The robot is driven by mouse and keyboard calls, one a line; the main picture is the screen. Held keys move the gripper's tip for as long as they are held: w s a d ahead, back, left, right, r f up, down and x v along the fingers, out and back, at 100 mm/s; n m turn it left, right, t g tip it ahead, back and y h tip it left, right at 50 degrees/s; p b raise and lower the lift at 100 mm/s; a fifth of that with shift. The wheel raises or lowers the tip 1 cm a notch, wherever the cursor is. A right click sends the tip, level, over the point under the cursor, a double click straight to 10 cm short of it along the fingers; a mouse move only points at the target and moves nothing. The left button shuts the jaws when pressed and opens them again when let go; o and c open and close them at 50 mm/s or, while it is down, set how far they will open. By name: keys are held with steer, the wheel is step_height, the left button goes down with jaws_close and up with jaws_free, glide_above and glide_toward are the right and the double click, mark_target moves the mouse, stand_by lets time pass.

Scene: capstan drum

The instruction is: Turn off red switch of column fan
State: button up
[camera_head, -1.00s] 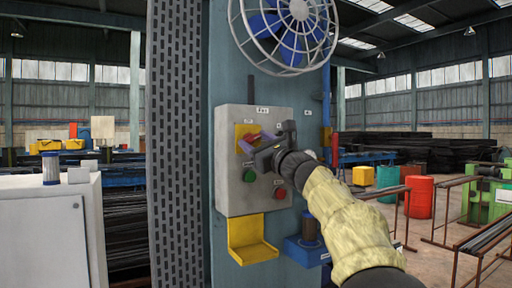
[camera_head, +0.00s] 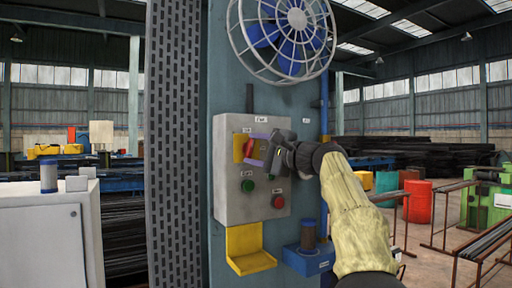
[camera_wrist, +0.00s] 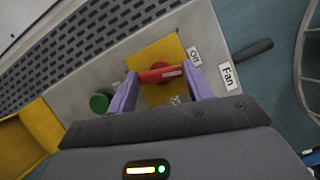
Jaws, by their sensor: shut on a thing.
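The red switch (camera_wrist: 154,76) is a small red handle on a yellow plate (camera_wrist: 158,52) on the grey control box (camera_head: 231,205) below the column fan (camera_head: 293,40). In the wrist view it lies across the space between my gripper's two purple fingers (camera_wrist: 157,83), with a finger at each end. My gripper is shut on it. In the head view my gripper (camera_head: 250,150) reaches the box from the right and hides part of the switch. A "Fan" label (camera_wrist: 229,77) and an "Off" label (camera_wrist: 195,57) show beside the plate.
A green button (camera_head: 248,186) and a red button (camera_head: 278,201) sit low on the box. A yellow bracket (camera_head: 248,245) and a blue holder (camera_head: 307,260) are below it. A dark lever (camera_head: 249,98) stands above the box. A white cabinet (camera_head: 40,235) is at left.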

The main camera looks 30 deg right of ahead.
steer(key=shift+n+g+p, duration=0.6)
steer(key=shift+n, duration=0.8)
steer(key=o, duration=1)
steer(key=shift+a, duration=0.1)
steer(key=shift+s+d, duration=0.25)
steer(key=shift+s, duration=0.1)
steer(key=b+v, duration=0.2)
steer(key=v, duration=0.6)
steer(key=b+v, duration=0.3)
steer(key=v, duration=0.5)
steer(key=shift+s+r+b, duration=0.2)
steer(key=shift+s+b, duration=0.1)
steer(key=shift+s, duration=0.05)
steer(key=shift+h, duration=0.3)
